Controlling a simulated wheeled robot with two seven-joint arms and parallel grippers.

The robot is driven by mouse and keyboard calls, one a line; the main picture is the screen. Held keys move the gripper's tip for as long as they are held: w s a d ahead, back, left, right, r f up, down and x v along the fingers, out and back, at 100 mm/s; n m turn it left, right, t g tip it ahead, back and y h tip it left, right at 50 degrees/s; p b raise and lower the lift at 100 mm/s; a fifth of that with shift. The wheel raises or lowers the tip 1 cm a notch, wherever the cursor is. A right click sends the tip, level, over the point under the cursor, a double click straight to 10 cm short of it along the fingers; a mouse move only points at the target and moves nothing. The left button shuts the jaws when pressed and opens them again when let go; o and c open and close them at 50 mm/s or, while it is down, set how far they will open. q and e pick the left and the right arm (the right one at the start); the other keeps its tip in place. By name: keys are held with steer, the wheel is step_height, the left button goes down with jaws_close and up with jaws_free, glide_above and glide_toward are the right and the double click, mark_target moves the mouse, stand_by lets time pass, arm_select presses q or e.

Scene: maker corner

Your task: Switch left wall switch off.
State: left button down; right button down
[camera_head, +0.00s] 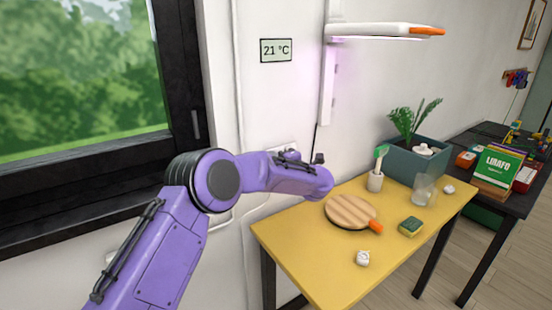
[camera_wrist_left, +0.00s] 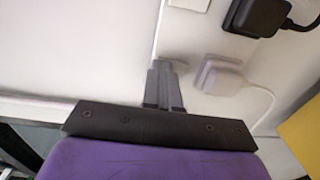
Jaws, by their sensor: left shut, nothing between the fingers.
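In the left wrist view my left gripper (camera_wrist_left: 165,66) is shut and empty, its fingers pointing at the white wall. A white plate (camera_wrist_left: 190,4) is cut off by the top edge, above and slightly right of the fingertips; I cannot tell whether it is the left wall switch. In the head view, part of a white wall fitting (camera_head: 284,148) shows just above my purple left arm, which hides the fingers and the wall behind. No switch rocker or its position can be made out. My right gripper is not in view.
In the wrist view a black plug (camera_wrist_left: 256,16) and a white plug (camera_wrist_left: 222,76) with a cable are right of the fingers. In the head view the yellow table (camera_head: 300,240) holds a round wooden board (camera_head: 350,211) and a sponge (camera_head: 410,227). A window (camera_head: 80,80) is left.

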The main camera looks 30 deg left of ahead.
arm_select(q)
steer(key=r+b+v, duration=0.1)
steer(key=b+v, duration=0.1)
steer(key=v, duration=1.2)
steer(key=shift+r, duration=0.15)
